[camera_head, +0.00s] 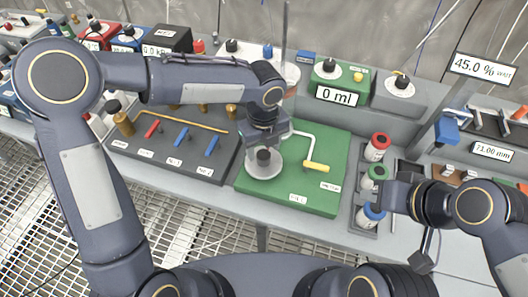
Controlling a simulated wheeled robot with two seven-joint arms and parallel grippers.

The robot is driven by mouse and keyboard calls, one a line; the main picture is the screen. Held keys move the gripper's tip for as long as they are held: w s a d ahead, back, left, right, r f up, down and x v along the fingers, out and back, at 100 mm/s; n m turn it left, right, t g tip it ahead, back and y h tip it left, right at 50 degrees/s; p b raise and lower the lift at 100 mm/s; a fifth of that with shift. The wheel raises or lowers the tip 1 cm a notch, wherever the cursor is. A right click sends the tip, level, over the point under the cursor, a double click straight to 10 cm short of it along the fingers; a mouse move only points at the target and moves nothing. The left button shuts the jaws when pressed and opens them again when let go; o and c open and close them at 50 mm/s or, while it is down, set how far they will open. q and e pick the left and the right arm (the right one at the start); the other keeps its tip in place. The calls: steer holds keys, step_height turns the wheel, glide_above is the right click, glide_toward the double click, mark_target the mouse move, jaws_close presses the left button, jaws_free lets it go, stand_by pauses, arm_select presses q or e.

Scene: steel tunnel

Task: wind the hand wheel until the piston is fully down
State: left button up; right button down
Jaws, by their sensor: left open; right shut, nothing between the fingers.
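A round grey disc with a black upright knob, which looks like the hand wheel (265,171), sits on a green base plate (318,205). My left gripper (263,143) points down right above the knob and is open; whether its fingers touch the knob I cannot tell. A white bent rod with a yellow handle (316,167) stands right of the wheel. A thin grey vertical rod (284,25) rises behind my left wrist; the piston itself I cannot make out, as my arm covers that part. My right gripper (388,194) is shut and empty beside the capped bottles.
A display (337,96) behind the plate reads 0 ml. Red, green and blue capped bottles (375,148) stand in a grey rack right of the plate. A dark valve panel (165,160) with red and blue levers lies left. Signs (483,68) and instruments crowd the right side.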

mark_target(263, 154)
arm_select(q)
steer(key=shift+f, duration=1.8)
steer(key=c, duration=1)
